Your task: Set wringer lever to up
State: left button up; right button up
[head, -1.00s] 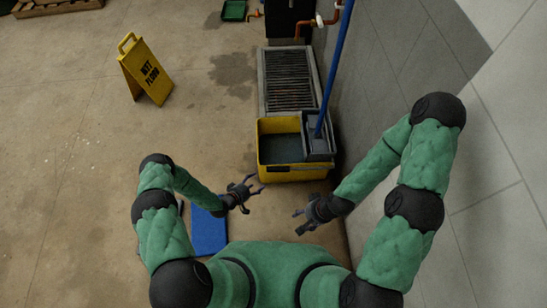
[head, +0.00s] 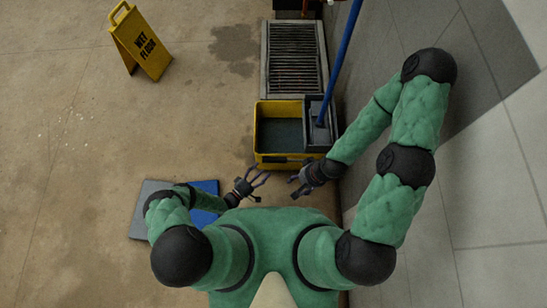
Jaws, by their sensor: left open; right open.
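The yellow mop bucket (head: 256,141) stands ahead of me, dark inside, beside the wall. A dark grey wringer (head: 325,143) sits on its right side. A long blue pole (head: 347,45) rises from the wringer, tilted up and right. I cannot make out a separate wringer lever or its position. My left gripper (head: 262,186) is open and empty, just in front of the bucket's near side. My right gripper (head: 292,188) is open and empty, just in front of the bucket's near right corner, below the wringer in the picture. Neither visibly touches the bucket.
A metal floor grate (head: 293,55) lies behind the bucket. The grey wall (head: 410,165) runs close along the right. A yellow wet floor sign (head: 141,42) stands at upper left. A blue and grey flat panel (head: 148,190) lies at lower left. The left floor is mostly clear.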

aim_at(271, 162)
pick_arm(q)
jog(key=x, duration=0.8)
jog(key=shift+w+d, duration=0.3)
grip_shut()
